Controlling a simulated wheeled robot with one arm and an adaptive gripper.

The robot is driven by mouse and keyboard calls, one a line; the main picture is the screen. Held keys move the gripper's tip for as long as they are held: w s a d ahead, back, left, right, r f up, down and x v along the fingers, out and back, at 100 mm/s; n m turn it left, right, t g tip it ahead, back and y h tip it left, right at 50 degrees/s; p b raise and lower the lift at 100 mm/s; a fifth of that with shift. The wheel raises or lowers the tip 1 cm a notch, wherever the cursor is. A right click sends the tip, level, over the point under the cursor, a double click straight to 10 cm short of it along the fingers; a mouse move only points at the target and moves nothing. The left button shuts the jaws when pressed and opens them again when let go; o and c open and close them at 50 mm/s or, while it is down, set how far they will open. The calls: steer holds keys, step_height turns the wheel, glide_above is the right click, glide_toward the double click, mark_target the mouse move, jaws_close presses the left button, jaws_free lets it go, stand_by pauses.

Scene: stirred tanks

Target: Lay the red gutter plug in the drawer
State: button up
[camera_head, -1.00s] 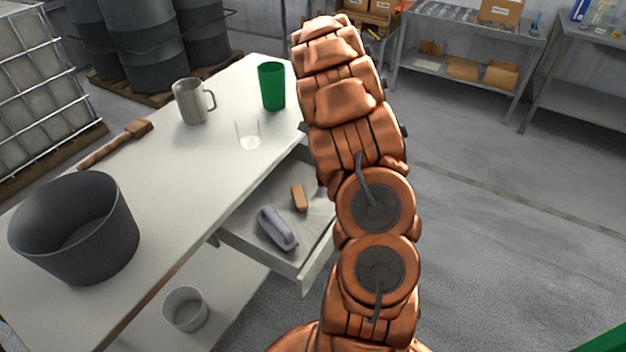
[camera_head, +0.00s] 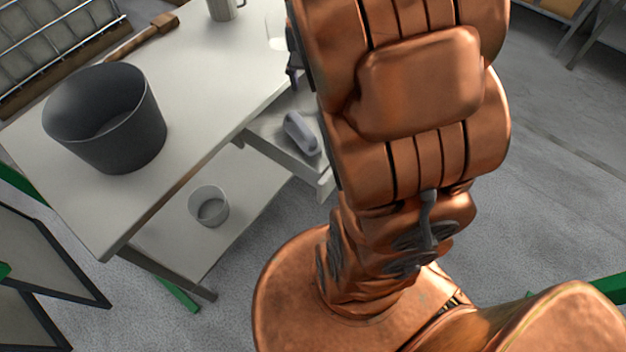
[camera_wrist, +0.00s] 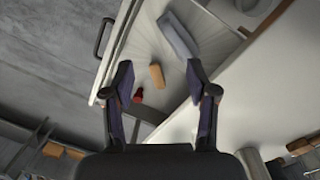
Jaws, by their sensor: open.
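The red gutter plug (camera_wrist: 138,96) is small and partly hidden beside my left finger in the wrist view. It appears to lie in the open drawer (camera_wrist: 137,48), near the drawer's front corner, though its exact contact is hard to tell. My gripper (camera_wrist: 161,69) is open, its two dark fingers spread over the drawer with nothing between the tips. A tan block (camera_wrist: 157,75) and a grey rounded object (camera_wrist: 178,36) lie in the drawer. In the head view the drawer (camera_head: 272,147) is partly hidden by my arm, and the plug is out of sight.
The worktable (camera_head: 190,90) bears a dark bucket (camera_head: 107,125), a mallet (camera_head: 145,38), a metal mug (camera_head: 226,9) and a clear glass (camera_head: 277,28). A pale bin (camera_head: 208,207) stands on the lower shelf. Open floor (camera_head: 560,180) lies to the right.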

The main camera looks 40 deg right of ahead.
steer(key=s+a+n, duration=0.4)
steer(key=s+a, duration=0.3)
steer(key=s, duration=0.2)
steer(key=s+a+f+n, duration=0.1)
steer(key=s+a+n, duration=0.3)
steer(key=s, duration=0.5)
steer(key=a, duration=0.2)
steer(key=shift+s+a+f+g, duration=0.2)
steer(key=shift+s+a+g, duration=0.15)
steer(key=shift+g, duration=0.05)
